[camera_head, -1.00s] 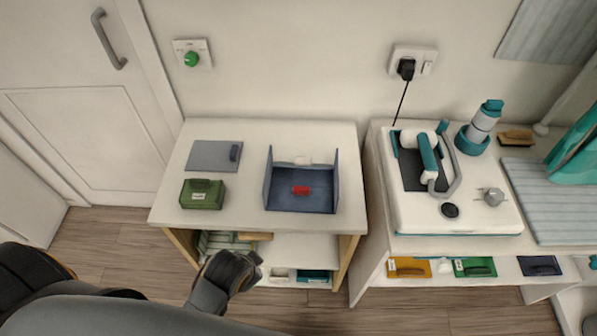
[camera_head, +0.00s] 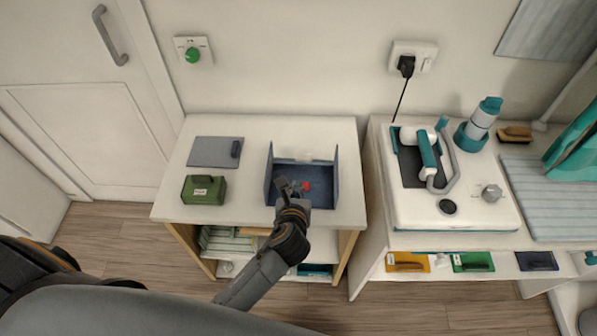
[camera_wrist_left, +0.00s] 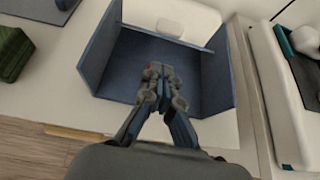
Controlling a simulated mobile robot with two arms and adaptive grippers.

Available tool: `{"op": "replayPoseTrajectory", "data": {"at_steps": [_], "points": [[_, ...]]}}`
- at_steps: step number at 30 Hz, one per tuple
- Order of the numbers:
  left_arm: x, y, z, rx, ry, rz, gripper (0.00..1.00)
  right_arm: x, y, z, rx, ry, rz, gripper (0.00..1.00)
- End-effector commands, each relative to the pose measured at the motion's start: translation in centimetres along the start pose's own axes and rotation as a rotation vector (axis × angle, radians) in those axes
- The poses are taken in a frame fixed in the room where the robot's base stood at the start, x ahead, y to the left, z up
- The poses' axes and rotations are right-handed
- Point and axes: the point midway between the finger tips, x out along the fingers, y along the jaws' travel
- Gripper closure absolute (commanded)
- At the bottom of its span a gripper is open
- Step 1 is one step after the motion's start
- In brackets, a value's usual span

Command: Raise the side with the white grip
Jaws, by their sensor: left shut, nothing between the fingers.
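A blue box (camera_head: 328,190) stands on the white cabinet top, with its left and right walls upright. A small pale grip (camera_head: 303,159) is at its far edge, hard to tell from the white top. A red grip (camera_head: 307,186) is on the box floor, partly hidden by my left gripper (camera_head: 292,187). My left gripper is shut and empty, over the front of the box interior. In the left wrist view its closed fingertips (camera_wrist_left: 158,70) point toward the far edge, and the blue floor shows around them. My right gripper is not in view.
A green case (camera_head: 203,190) and a grey panel (camera_head: 214,152) lie left of the box. The cabinet top (camera_head: 250,150) is clear between them. A white machine (camera_head: 455,205) stands on the right-hand table. A door (camera_head: 85,120) is at the left.

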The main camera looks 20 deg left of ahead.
Motion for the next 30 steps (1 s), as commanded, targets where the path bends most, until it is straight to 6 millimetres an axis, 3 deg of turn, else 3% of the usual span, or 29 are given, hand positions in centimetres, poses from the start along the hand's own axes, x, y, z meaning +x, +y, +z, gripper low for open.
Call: {"op": "replayPoseTrajectory", "data": {"at_steps": [15,21,30], "points": [[8.3,0.1,0.0,-0.001,0.000,0.002,1.00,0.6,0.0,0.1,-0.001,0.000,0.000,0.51],[9.6,0.1,0.0,-0.003,0.001,0.001,1.00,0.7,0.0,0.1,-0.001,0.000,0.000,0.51],[9.7,0.1,0.0,-0.003,0.001,0.001,1.00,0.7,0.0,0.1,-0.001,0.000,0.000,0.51]]}}
